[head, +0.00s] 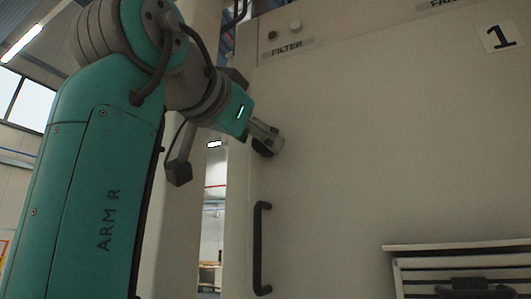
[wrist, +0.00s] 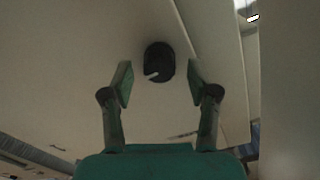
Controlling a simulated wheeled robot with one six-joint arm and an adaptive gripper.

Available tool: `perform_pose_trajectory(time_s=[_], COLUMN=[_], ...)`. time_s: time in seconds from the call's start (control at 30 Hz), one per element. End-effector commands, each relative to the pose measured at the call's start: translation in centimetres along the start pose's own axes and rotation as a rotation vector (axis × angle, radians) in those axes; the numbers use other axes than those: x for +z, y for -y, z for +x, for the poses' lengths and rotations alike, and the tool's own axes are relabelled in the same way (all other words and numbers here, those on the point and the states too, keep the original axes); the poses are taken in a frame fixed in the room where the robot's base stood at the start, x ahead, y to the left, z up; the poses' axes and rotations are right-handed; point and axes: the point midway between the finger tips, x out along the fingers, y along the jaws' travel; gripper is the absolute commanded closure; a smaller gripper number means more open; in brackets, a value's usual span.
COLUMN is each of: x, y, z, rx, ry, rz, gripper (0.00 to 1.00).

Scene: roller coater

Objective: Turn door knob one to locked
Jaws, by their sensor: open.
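The door knob (wrist: 158,62) is a dark, rounded knob with a short white mark at its lower left, seen in the wrist view on the pale door panel (wrist: 90,40). My gripper (wrist: 159,80) is open. Its two fingers stand apart to the left and right of the knob in that view, with nothing held between them. I cannot tell how deep the fingertips reach around it. In the head view my gripper (head: 268,137) is close to the door (head: 370,150) marked 1. A dark piece (head: 263,150) beside the fingers looks like the knob, partly hidden.
A black vertical handle (head: 261,248) is on the door below my gripper. A louvred vent (head: 460,272) juts out at the lower right. A FILTER label (head: 287,47) and a small button (head: 295,26) are above. The door's middle is bare.

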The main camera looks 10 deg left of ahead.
Motion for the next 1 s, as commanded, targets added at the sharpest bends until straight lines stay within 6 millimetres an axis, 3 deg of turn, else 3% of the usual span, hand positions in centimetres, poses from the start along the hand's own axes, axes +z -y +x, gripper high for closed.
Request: perform_pose_trajectory(time_s=[0.2, 0.47, 0.5, 0.73, 1.0], x=[0.0, 0.0, 0.0, 0.0, 0.0], y=[-0.1, 0.0, 0.0, 0.0, 0.0], z=[1.5, 1.6, 1.6, 1.6, 1.6], rx=[0.001, 0.0, 0.0, 0.0, 0.0], ry=[0.0, 0.0, 0.0, 0.0, 0.0], rz=[0.001, 0.001, 0.001, 0.001, -0.016], gripper=[0.4, 0.4, 0.43, 1.0, 1.0])
